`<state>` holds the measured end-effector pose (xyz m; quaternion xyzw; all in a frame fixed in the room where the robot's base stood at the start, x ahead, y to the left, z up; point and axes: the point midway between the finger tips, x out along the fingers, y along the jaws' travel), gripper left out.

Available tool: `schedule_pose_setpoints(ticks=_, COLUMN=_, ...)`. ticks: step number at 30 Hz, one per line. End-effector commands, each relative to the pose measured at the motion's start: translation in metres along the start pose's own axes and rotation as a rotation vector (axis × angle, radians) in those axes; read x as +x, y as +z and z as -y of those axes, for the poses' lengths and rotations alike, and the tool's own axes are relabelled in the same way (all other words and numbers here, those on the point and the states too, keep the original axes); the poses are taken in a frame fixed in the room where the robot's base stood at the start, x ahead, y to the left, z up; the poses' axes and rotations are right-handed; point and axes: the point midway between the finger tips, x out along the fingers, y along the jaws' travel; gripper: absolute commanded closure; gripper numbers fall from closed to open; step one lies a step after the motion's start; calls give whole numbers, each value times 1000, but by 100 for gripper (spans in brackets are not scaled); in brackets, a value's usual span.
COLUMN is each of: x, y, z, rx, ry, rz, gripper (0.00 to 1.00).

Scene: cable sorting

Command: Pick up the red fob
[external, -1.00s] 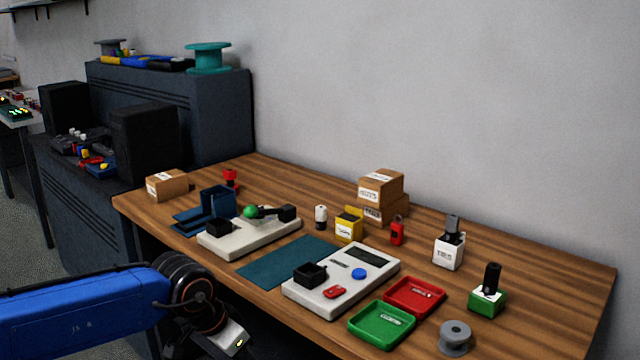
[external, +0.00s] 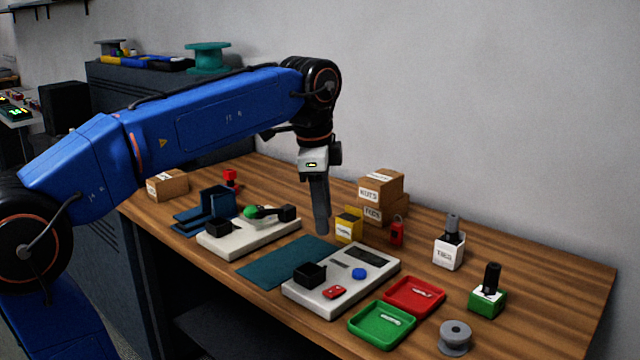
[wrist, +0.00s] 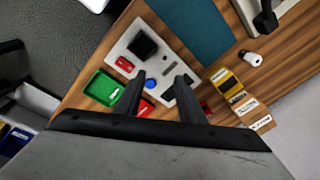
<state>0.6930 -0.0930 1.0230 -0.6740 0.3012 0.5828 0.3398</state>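A small upright red piece with a loop on top, which looks like the red fob (external: 397,233), stands on the wooden table right of the yellow box. In the wrist view a bit of red (wrist: 206,107) shows beside my right finger, mostly hidden by it. Another small red piece (external: 334,291) lies on the white panel; it also shows in the wrist view (wrist: 125,64). I cannot tell for sure which is the fob. My gripper (external: 321,232) points down above the table, left of the upright red piece. In the wrist view its fingers (wrist: 160,73) are apart and empty.
The yellow box (external: 348,227) and cardboard boxes (external: 381,188) stand near my gripper. The white panel (external: 312,299) carries a black cup and blue button. Red (external: 415,311) and green (external: 355,325) trays lie in front. A labelled white holder (external: 447,255) stands at right.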

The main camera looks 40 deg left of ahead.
Motion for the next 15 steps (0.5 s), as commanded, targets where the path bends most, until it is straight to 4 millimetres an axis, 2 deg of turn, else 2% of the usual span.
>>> schedule_pose_setpoints(ticks=1, x=-4, y=-12, z=15, rx=35, ry=7, rz=5, gripper=64)
schedule_pose_setpoints(ticks=6, x=-19, y=-46, z=55, rx=165, ry=28, rz=20, gripper=64)
schedule_pose_setpoints(ticks=15, x=-29, y=-102, z=123, rx=393, ry=73, rz=40, gripper=64)
